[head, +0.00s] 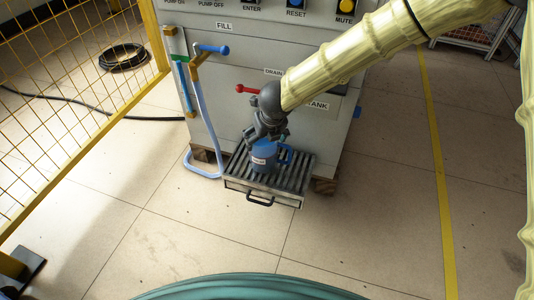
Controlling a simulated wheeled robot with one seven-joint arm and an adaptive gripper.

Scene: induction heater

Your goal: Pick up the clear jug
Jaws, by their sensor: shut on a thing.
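A small blue jug (264,158) with a side handle and a pale label stands at the grated drip tray (285,171) low on the grey cabinet's front. It looks blue and see-through at most in part; whether its base touches the grate is hard to tell. My gripper (264,137) points down from the end of my arm and is shut on the jug's upper part, hiding its rim.
The grey cabinet (226,100) rises behind the tray, with a red-handled drain valve (246,89) and a light-blue hose (199,120) to the left. A yellow mesh fence (70,90) stands at far left. Floor in front is clear.

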